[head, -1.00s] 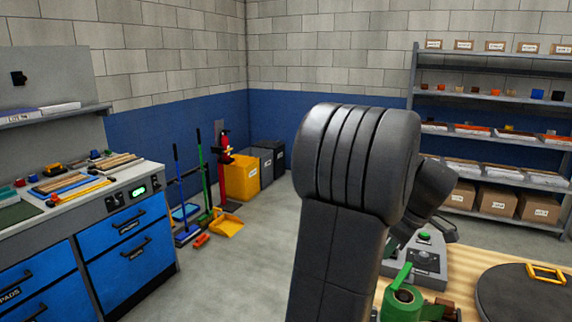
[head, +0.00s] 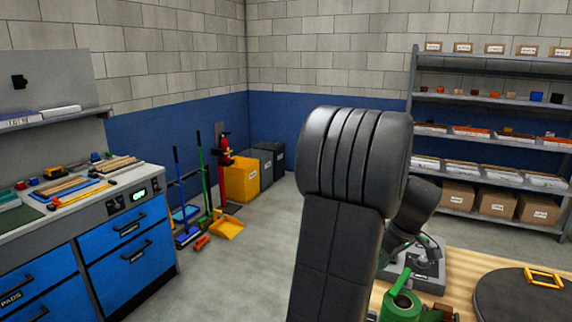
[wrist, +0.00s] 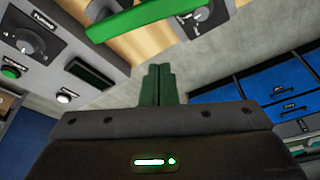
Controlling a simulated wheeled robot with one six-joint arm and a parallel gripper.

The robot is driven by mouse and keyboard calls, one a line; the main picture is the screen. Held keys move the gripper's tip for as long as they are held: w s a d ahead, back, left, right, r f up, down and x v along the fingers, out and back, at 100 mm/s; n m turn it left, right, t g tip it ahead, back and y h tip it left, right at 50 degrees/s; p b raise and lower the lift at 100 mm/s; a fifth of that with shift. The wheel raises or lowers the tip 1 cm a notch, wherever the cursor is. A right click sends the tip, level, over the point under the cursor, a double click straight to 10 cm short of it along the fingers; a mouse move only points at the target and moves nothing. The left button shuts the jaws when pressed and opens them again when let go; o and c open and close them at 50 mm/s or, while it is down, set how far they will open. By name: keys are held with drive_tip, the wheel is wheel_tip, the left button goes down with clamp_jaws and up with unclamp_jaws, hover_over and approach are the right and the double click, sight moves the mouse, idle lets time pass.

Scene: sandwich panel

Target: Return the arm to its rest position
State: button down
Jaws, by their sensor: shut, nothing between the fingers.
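My gripper (wrist: 157,86) shows in the wrist view with its two dark green fingers pressed together and nothing between them. It is in free air above the grey floor, apart from the things around it. In the head view my arm rises large in the middle and folds over toward the right; the gripper itself cannot be made out there. In the wrist view a green bar (wrist: 150,18) crosses the top, close to the camera.
A grey control box (head: 418,268) and a green holder (head: 402,305) stand on the wooden table (head: 462,262) with a round dark plate (head: 520,300). A blue drawer bench (head: 130,248) is at left. Shelves (head: 490,130) stand at back right.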

drive_tip(key=shift+w+d+f+m+t+h+p, duration=0.2)
drive_tip(key=shift+w+m+h+p, duration=0.65)
drive_tip(key=shift+m, duration=1.15)
drive_tip(key=shift+w+d+f+m+h+p, duration=0.1)
drive_tip(key=shift+w+f+m+h+p, duration=0.25)
drive_tip(key=shift+w+m+p, duration=1.15)
drive_tip(key=shift+s+d+f+m+t+h+p, duration=0.2)
drive_tip(key=shift+m+h+p, duration=0.45)
drive_tip(key=shift+m, duration=1.85)
drive_tip(key=shift+w, duration=0.2)
drive_tip(key=shift+a, duration=0.1)
